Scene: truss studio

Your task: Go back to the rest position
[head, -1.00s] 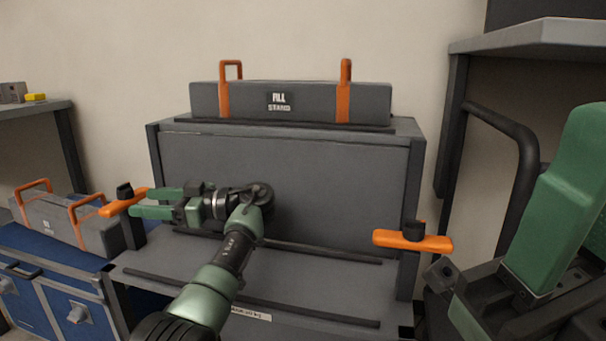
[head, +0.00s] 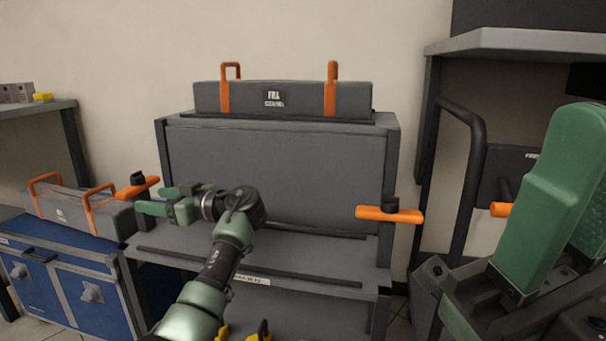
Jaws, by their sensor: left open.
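My left gripper (head: 160,199) is open, its two green fingers pointing left. It is near the orange left clamp handle (head: 139,188) of the grey stand (head: 275,165), and the upper finger lies close below the handle in the picture. I cannot tell whether they touch. Nothing shows between the fingers. My left arm reaches up from the bottom of the view, in front of the stand's lower shelf.
A grey case (head: 290,98) with orange handles lies on top of the stand. A second orange handle (head: 390,214) is at the stand's right post. Another grey case (head: 75,209) rests on the blue cabinet (head: 60,275) at left. A shelf with a black tube frame (head: 477,170) stands at right.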

